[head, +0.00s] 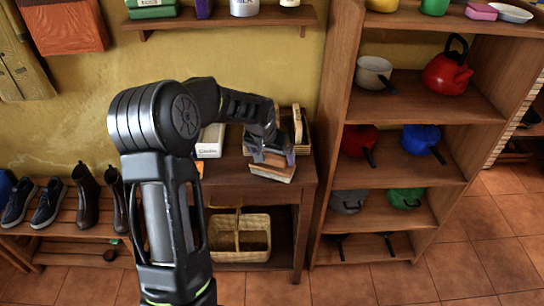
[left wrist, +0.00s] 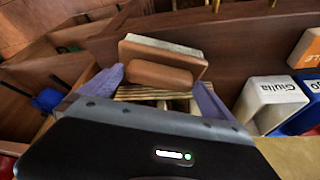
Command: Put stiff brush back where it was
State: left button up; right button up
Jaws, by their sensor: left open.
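The stiff brush, a brown block with a paler strip along its far edge, shows in the left wrist view (left wrist: 160,62). It lies just beyond my left fingertips. In the head view a brown and tan block, seemingly the brush (head: 271,172), sits at the front of the wooden side table (head: 225,180), below my left gripper (head: 274,150). My purple fingers (left wrist: 158,92) are spread apart with no object clearly gripped between them. A pale slatted piece shows under and between them. My gripper body hides what lies closer. My right gripper is out of view.
A tall shelf (head: 335,130) with pots is close on the right. Another basket (head: 240,238) is below.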

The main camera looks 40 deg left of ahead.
pick_arm(q)
jog(key=b+v, duration=0.1)
jog(key=v, duration=1)
jog(key=shift+r, duration=0.1)
jog(key=s+d+f+m+g+h, duration=0.1)
jog(key=s+d+f+h, duration=0.1)
jog(key=d+f, duration=0.9)
jog(key=s+d+f+m+g+h, duration=0.1)
jog(key=s+d+f+h, duration=0.1)
jog(key=d+f, duration=0.95)
jog(key=s+d+f, duration=0.4)
jog(key=s, duration=0.2)
jog(key=s+d+f+g+h, duration=0.1)
jog(key=s+d+f, duration=0.3)
jog(key=s, duration=0.3)
jog(key=s+d+f, duration=0.4)
jog(key=s+f, duration=0.2)
jog(key=s, duration=0.1)
jog(key=shift+s+n+g, duration=0.25)
jog(key=shift+n+g, duration=0.15)
jog(key=shift+d, duration=0.1)
